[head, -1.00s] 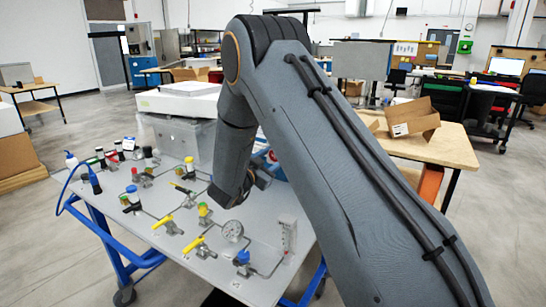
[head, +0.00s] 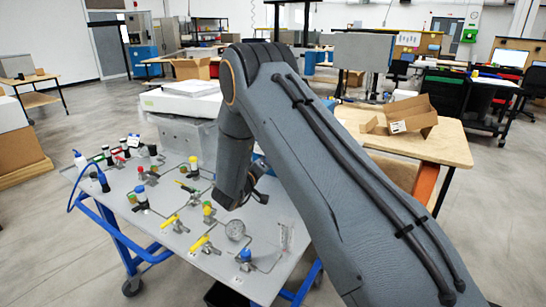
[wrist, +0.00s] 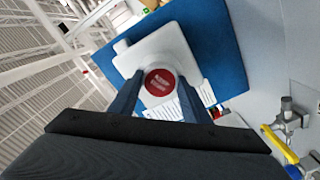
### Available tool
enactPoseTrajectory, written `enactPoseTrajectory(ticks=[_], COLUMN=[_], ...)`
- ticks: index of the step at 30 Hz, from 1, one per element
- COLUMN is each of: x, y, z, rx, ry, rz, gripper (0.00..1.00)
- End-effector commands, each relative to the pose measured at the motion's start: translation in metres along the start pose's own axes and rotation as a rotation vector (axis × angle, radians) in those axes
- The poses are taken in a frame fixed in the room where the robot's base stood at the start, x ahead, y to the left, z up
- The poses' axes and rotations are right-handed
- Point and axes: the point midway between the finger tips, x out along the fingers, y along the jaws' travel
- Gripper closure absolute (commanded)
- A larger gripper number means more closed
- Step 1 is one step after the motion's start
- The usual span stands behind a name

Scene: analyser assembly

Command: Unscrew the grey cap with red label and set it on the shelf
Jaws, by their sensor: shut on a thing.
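The grey cap with the red label (wrist: 160,82) shows in the wrist view, its round red face with pale print towards the camera. My gripper (wrist: 159,94) has its two dark blue fingers on either side of the cap and is shut on it. Below the cap is a white squarish body (wrist: 178,47) on a blue panel (wrist: 222,40). Whether the cap's thread is still engaged is hidden. In the head view my gripper (head: 258,183) is mostly behind my own arm, over the right part of the grey bench, and the cap cannot be seen there.
A wooden table (head: 440,150) with an open carton (head: 410,115) is at right.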

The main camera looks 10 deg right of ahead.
Motion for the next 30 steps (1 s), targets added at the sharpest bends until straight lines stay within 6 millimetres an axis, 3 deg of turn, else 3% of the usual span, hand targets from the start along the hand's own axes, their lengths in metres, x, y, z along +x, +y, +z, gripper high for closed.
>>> enactPoseTrajectory(ticks=[15,25,26,28,30], x=[-0.0005,-0.0004,-0.0004,-0.0003,-0.0003], y=[0.0001,-0.0007,-0.0008,-0.0007,-0.0006], z=[0.0009,0.0013,0.0013,0.0012,0.0010], rx=[-0.627,-0.686,-0.685,-0.685,-0.684], ry=[-0.002,-0.002,-0.002,-0.002,-0.002], rz=[-0.002,-0.003,-0.003,-0.003,-0.002], gripper=[0.86,0.86,0.54,0.43,0.43])
